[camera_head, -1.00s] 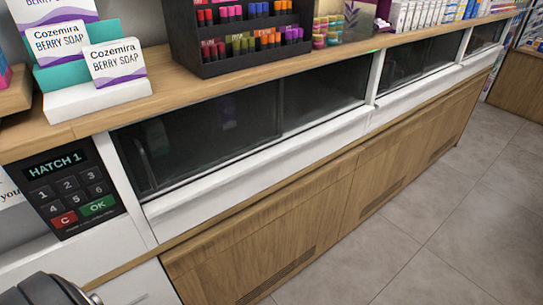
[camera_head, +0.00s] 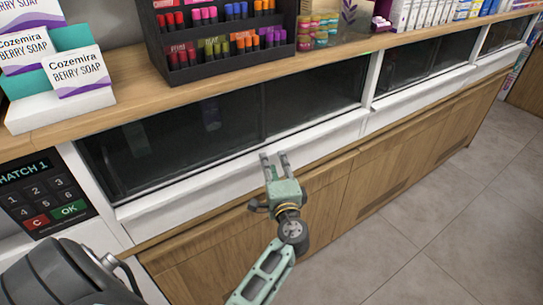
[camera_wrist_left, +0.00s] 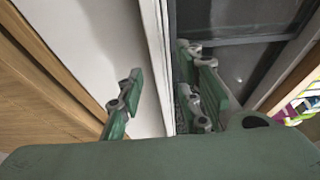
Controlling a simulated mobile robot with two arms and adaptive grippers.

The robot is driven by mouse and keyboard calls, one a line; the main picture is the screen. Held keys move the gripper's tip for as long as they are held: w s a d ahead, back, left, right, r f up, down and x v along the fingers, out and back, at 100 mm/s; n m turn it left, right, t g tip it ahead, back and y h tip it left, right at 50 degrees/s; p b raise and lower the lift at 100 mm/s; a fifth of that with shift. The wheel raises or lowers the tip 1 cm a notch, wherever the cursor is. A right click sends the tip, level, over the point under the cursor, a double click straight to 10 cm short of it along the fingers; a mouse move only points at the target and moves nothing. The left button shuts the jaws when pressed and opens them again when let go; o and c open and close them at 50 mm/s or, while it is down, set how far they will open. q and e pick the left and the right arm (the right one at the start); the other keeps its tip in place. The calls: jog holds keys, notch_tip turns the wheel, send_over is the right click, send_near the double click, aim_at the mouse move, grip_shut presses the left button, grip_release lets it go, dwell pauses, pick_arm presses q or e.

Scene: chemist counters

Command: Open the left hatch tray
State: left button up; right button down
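The left hatch tray (camera_head: 185,193) shows as a long white front panel below the dark glass window (camera_head: 180,130) of the left hatch. It looks flush with the counter front. My left gripper (camera_head: 274,160) is open and empty, fingers toward the white panel near its right part. In the left wrist view, the fingers (camera_wrist_left: 160,75) lie on either side of the white upper edge (camera_wrist_left: 157,60): one over the white front, the other on the dark glass side. I cannot tell whether either finger touches it. My right gripper is not in view.
A keypad (camera_head: 45,192) marked HATCH 1 is left of the hatch. Soap boxes (camera_head: 78,70) and a black cosmetics rack (camera_head: 222,62) stand on the wooden countertop. Wooden cabinet doors (camera_head: 310,200) are below. The grey floor (camera_head: 440,220) at right is clear.

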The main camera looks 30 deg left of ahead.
aim_at(271, 157)
pick_arm(q)
jog(key=shift+p+x, duration=0.3)
jog(key=shift+x, duration=1.25)
jog(key=shift+c, duration=0.4)
grip_shut()
